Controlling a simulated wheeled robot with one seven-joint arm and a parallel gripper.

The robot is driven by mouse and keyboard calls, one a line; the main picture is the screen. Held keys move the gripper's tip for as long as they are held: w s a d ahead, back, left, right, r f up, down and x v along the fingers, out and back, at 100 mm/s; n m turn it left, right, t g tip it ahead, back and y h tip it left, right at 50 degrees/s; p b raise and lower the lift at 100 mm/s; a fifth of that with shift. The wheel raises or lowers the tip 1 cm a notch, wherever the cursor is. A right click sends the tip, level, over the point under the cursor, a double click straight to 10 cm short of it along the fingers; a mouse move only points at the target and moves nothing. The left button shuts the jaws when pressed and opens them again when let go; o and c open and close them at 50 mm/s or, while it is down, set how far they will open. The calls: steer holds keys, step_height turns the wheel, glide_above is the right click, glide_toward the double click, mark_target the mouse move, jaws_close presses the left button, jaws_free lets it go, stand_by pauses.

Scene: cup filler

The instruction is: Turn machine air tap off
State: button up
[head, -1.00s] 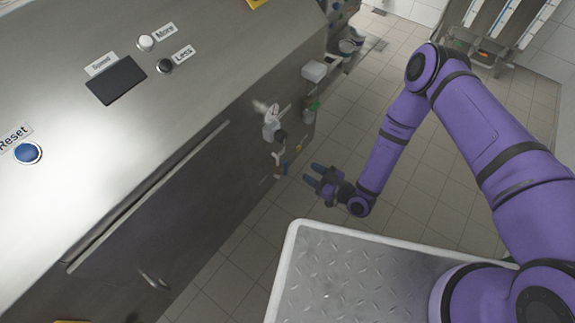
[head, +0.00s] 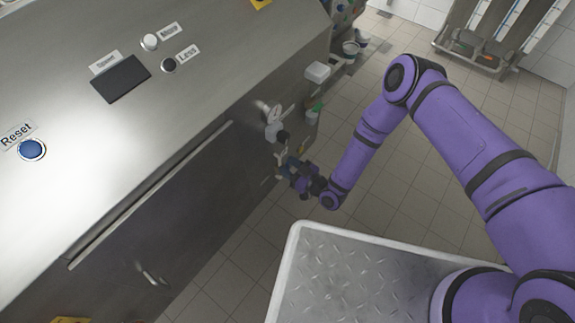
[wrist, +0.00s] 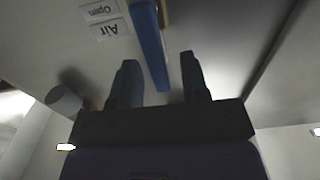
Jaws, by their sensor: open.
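The air tap's blue handle (wrist: 151,45) shows in the wrist view as a long bar running down from the top edge. Its lower end reaches between the two fingertips of my gripper (wrist: 160,75), with a gap on both sides. The labels "Air" (wrist: 107,30) and "Open" (wrist: 99,9) are on the panel to the left of the handle, upside down. In the head view my gripper (head: 291,172) is at the machine's side panel, low down, and hides most of the tap there. My gripper is open and holds nothing.
The steel machine (head: 190,190) fills the left of the head view. A white fitting (head: 273,122) and a green-topped bottle (head: 314,111) are on its side just above my gripper. Tiled floor (head: 400,190) lies clear to the right.

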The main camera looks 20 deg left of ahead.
steer(key=shift+w+a, duration=0.1)
steer(key=shift+a, duration=0.2)
jaws_close()
